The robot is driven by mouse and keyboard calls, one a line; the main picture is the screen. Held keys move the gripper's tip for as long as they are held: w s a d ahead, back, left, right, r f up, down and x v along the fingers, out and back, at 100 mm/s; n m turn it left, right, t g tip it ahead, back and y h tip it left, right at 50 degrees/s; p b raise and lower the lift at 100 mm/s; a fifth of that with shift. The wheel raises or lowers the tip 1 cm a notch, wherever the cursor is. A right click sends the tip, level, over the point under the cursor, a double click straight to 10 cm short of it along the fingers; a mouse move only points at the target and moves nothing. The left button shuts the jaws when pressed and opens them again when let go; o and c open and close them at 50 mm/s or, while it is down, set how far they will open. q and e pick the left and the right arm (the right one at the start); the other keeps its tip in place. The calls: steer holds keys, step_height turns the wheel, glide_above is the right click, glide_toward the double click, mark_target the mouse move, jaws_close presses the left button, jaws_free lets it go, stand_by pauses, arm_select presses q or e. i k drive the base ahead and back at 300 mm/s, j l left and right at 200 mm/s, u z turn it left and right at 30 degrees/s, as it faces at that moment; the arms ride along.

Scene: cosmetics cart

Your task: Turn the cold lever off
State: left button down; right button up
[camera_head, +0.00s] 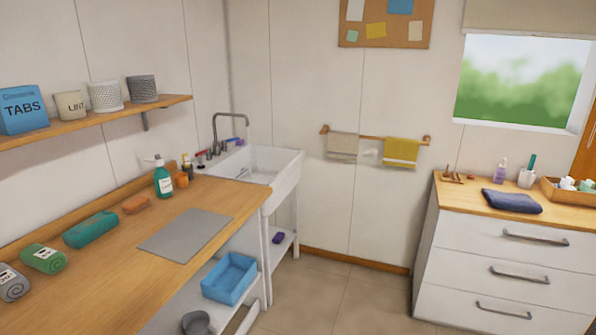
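A white sink (284,172) stands in the far corner, past the end of the wooden counter. A grey gooseneck tap (215,127) rises at its back left edge. A small red part (201,153), perhaps a lever, shows to the left of the tap. A small blue-purple part (232,140), perhaps the cold lever, shows to its right. Both are too small to tell their exact position. I cannot tell whether water runs. Neither of my grippers is in view.
The wooden counter (130,255) runs along the left, with a teal pump bottle (163,180), small amber bottles (181,178) and rolled towels. A shelf (105,117) hangs above it. A white drawer unit (497,264) stands at right. The tiled floor (340,298) between is clear.

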mark_target(231, 140)
steer(key=i, duration=0.65)
steer(key=i+l, duration=0.15)
steer(key=i, duration=0.45)
steer(key=i+l+u, duration=0.1)
steer(key=i+u, duration=0.2)
steer(key=i+l+u, duration=0.3)
steer(key=i, duration=0.2)
steer(key=i+l+u, duration=0.25)
steer(key=i, duration=0.15)
